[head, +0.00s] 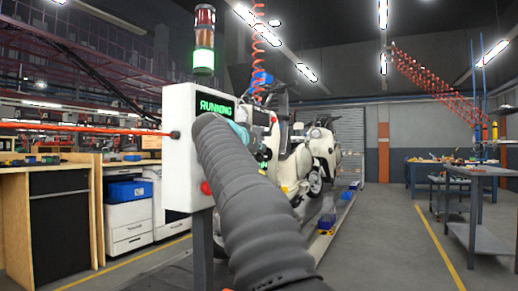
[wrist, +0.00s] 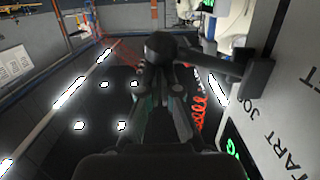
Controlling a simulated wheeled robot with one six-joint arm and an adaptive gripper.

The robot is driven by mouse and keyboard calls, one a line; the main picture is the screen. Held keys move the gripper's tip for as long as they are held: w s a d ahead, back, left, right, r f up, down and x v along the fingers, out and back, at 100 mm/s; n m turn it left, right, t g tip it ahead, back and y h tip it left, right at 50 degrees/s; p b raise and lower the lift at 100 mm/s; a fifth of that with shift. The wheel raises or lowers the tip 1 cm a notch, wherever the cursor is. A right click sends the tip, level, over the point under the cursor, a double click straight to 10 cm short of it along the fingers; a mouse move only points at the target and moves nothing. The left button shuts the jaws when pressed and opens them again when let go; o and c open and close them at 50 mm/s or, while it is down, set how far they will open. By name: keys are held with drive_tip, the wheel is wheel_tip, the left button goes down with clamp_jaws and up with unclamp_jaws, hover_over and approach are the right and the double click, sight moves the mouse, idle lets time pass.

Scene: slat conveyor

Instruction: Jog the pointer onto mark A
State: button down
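The white control box (head: 185,150) stands left of centre in the head view, with a green RUNNING display (head: 214,106) and a red button (head: 206,188). In the wrist view its panel face (wrist: 295,85) is at the right, with START and part of JOG readable. A black lever (wrist: 222,65) sticks out from that panel and ends in a round knob (wrist: 160,46). My gripper (wrist: 161,72) has its fingertips at or just behind the knob; contact and finger gap are unclear. My arm covers part of the box in the head view. I cannot make out the pointer or mark A.
A stack light (head: 204,40) on the box glows green. White scooters (head: 318,150) stand on the conveyor (head: 335,222) behind my arm. A wooden bench (head: 45,215) is at the left, a grey metal table (head: 475,205) at the right. The floor (head: 400,250) between is clear.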

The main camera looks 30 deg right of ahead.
drive_tip(key=shift+w+f, duration=0.2)
drive_tip(key=shift+f, duration=0.25)
drive_tip(key=r+p, duration=0.1)
drive_tip(key=d+r+p, duration=0.1)
drive_tip(key=r+p, duration=0.2)
drive_tip(key=shift+w+d+r, duration=0.25)
drive_tip(key=shift+w+d, duration=0.05)
drive_tip(key=shift+w, duration=0.05)
drive_tip(key=shift+s+a+f, duration=0.15)
drive_tip(key=shift+s+a, duration=0.1)
drive_tip(key=b+v, duration=0.1)
drive_tip(key=v, duration=0.8)
drive_tip(key=shift+s+r+b, duration=0.2)
drive_tip(key=shift+b, duration=0.2)
